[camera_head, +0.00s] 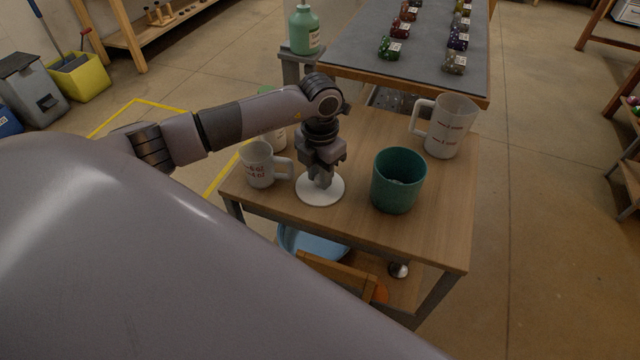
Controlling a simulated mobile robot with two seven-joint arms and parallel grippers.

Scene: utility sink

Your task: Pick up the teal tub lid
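A flat white round disc (333,193), which looks like a lid, lies on the wooden table and is white rather than teal. My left gripper (320,182) points straight down over its middle and hides part of it. The fingertips are at or just above the disc, and I cannot tell whether they are closed on anything. An open teal tub (397,184) stands upright on the table just right of the disc. My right gripper is not in view.
A white mug (259,166) stands close left of the disc. A white measuring jug (449,128) stands at the back right. A partly hidden container (279,138) is behind my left arm. The table's front right (440,235) is clear.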

